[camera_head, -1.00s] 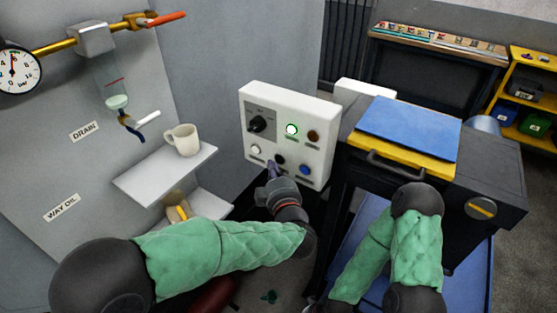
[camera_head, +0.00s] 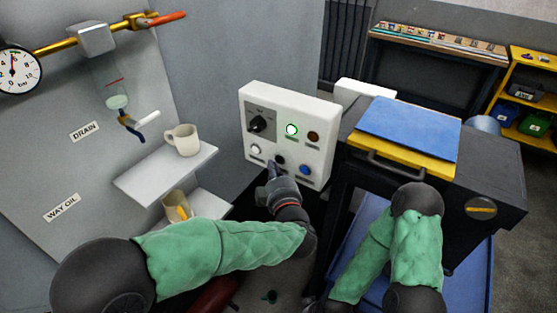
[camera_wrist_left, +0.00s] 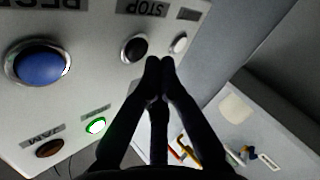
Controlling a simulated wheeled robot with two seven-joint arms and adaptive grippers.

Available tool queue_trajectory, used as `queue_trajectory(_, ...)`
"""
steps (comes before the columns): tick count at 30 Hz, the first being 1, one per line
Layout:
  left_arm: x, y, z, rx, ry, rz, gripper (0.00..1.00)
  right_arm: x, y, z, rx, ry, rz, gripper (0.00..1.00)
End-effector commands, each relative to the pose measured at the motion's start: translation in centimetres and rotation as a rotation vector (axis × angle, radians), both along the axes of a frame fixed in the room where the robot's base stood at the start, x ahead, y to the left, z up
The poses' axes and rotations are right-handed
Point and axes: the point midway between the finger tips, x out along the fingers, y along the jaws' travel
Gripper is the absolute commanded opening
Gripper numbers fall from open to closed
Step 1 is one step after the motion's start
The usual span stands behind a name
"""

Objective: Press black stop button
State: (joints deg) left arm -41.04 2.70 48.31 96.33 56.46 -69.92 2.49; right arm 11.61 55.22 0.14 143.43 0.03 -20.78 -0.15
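The black stop button (camera_head: 280,160) sits in the lower row of the white control panel (camera_head: 322,165). In the left wrist view the black button (camera_wrist_left: 134,47) is under an upside-down STOP label. My left gripper (camera_head: 272,168) is just below and left of the button in the head view. In the left wrist view its fingertips (camera_wrist_left: 159,66) are together with nothing between them, close beside the button. I cannot tell whether they touch the panel; they do not cover the button. My right gripper is out of view; only its green-sleeved arm shows.
The panel also has a blue button (camera_head: 305,170), a white button (camera_head: 256,149), a lit green lamp (camera_head: 291,130), a brown lamp (camera_head: 313,136) and a rotary switch (camera_head: 258,124). A mug (camera_head: 185,140) stands on a shelf at the left. A dark cabinet (camera_head: 490,175) stands right.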

Motion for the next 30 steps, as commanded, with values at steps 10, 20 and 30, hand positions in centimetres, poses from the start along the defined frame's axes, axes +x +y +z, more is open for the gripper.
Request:
queue_trajectory(10, 0.61, -0.45, 0.02, 0.0, 0.0, 0.0, 0.0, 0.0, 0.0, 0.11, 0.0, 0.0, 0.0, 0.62)
queue_trajectory(20, 0.64, -0.47, 0.02, 0.0, 0.0, 0.0, 0.0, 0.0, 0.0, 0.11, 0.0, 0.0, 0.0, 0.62)
queue_trajectory(30, 0.92, -0.66, 0.06, 0.0, 0.0, 0.0, 0.0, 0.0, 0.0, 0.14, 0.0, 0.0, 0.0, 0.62)
